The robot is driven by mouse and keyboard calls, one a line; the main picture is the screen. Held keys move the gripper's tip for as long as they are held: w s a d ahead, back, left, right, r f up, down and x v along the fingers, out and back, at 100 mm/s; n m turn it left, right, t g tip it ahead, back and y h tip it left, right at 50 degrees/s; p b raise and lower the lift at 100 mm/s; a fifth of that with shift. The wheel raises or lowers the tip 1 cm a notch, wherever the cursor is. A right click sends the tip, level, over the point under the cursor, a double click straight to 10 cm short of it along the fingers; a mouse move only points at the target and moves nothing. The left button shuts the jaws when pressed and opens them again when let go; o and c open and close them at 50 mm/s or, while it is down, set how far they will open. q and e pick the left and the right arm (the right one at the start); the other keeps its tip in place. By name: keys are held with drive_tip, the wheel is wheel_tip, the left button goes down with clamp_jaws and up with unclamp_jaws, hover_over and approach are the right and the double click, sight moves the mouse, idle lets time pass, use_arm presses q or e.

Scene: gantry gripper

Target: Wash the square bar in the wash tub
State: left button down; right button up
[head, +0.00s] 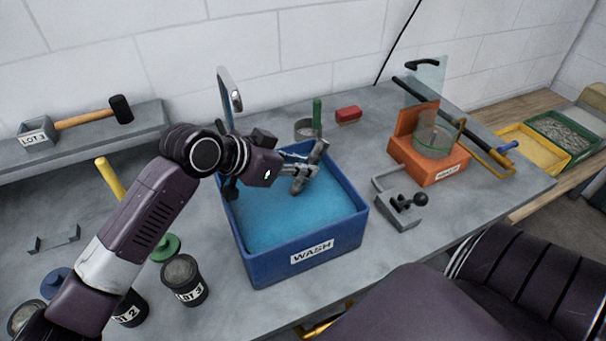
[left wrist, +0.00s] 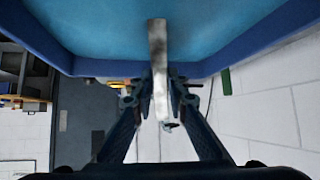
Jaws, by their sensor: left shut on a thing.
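The square bar (left wrist: 158,65) is a long grey metal piece. In the left wrist view it stands between the fingers of my left gripper (left wrist: 160,90), which is shut on it. The wash tub (head: 302,257) is a blue box labelled WASH, with light blue water (head: 285,215) inside. In the head view my left gripper (head: 302,176) is over the back right part of the tub. The bar's far end lies against the blue water in the left wrist view; I cannot tell whether it touches the water. My right gripper is not in view.
An orange fixture (head: 427,163) with a clear cylinder and a grey holder with a black knob (head: 405,204) stand right of the tub. Behind it are a grey cup (head: 305,130) and a red block (head: 348,114). LOT containers (head: 185,280) stand at left.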

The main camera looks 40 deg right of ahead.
use_arm(q)
drive_tip(key=shift+r, duration=0.4)
drive_tip(key=shift+f, duration=0.25)
drive_tip(key=shift+f, duration=0.2)
drive_tip(key=shift+r, duration=0.1)
drive_tip(key=shift+r+p, duration=0.35)
drive_tip(key=shift+p, duration=0.3)
